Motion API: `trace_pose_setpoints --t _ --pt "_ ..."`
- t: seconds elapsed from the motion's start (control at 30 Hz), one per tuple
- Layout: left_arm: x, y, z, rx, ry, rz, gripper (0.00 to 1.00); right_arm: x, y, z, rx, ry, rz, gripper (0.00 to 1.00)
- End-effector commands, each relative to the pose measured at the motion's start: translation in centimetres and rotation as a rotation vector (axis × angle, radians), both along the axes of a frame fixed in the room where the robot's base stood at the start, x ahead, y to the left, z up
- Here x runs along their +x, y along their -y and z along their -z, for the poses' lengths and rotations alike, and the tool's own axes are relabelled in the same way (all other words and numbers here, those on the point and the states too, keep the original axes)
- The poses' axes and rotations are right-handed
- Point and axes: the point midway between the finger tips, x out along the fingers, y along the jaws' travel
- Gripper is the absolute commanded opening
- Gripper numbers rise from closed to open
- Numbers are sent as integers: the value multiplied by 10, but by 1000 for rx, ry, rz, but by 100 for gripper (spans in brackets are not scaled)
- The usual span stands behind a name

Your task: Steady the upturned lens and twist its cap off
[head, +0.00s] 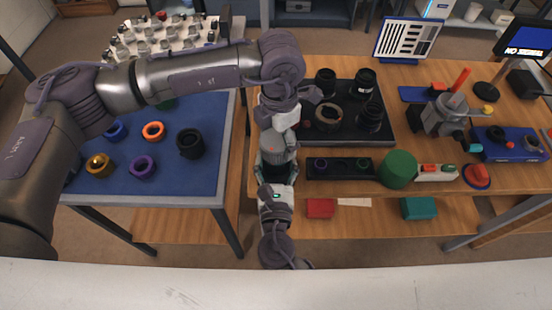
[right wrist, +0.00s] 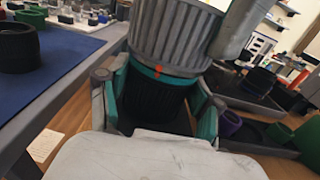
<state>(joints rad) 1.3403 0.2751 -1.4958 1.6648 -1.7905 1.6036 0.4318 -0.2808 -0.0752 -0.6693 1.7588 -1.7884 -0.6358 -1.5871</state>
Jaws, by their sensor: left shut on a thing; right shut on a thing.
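The lens (right wrist: 155,100) stands upright, its black ribbed body between the teal-padded fingers of my right gripper (right wrist: 158,112) in the right wrist view. A teal ring with an orange-red mark sits above the black part. On top is a wide grey ribbed part, which looks like the cap (right wrist: 175,38); the cap also shows in the head view (head: 278,156). My left gripper (head: 280,130) comes down from above and is shut on the cap. A smooth grey piece beside the cap seems to be its finger. My right gripper reaches in from below in the head view. The lens's underside is hidden.
A blue-topped table (head: 215,125) with coloured rings stands at the left. A gap separates the two tables.

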Motion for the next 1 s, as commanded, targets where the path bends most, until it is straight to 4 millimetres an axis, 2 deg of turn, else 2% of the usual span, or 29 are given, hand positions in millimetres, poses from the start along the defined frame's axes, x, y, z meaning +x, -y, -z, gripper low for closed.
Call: trace_pose_setpoints --t 0.13,0.27,1.0 --pt "0 0 0 0 0 -4 42 0 1 0 -1 -1 2 9" --pt "1 -1 0 0 0 -103 42 0 1 1 -1 -1 2 9" --pt "1 0 -12 -1 1 -92 42 0 1 1 -1 -1 2 9"
